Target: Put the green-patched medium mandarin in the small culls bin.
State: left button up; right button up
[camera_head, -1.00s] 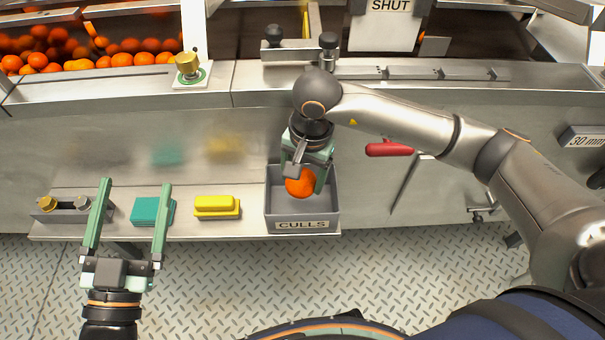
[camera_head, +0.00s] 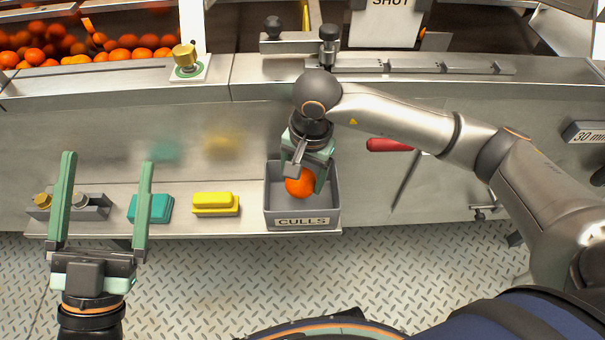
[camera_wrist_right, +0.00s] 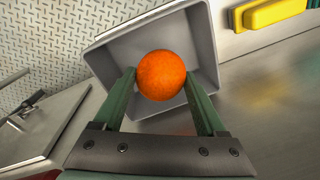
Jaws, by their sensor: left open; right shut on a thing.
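The mandarin (camera_head: 299,183) is orange in the head view, and no green patch shows on the side I see. It also shows in the right wrist view (camera_wrist_right: 162,75). My right gripper (camera_head: 309,178) is shut on it and holds it over the opening of the grey culls bin (camera_head: 302,222), inside the rim as seen from above. The bin shows behind the fruit in the right wrist view (camera_wrist_right: 205,45). I cannot tell how far the fruit is above the bin floor. My left gripper (camera_head: 107,160) is open and empty, in front of the shelf's left end.
A yellow block (camera_head: 215,202) and a teal block (camera_head: 150,208) lie on the shelf left of the bin. A grey fixture with knobs (camera_head: 68,207) stands at the shelf's left end. A red handle (camera_head: 388,145) is right of the bin. Many oranges (camera_head: 125,43) lie at the upper left.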

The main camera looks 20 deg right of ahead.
jog(key=shift+f, duration=0.1)
dwell(0.3)
jog(key=shift+f+b, duration=1.45)
jog(key=shift+b, duration=0.2)
jog(key=shift+f, duration=0.15)
jog(key=o, duration=1.4)
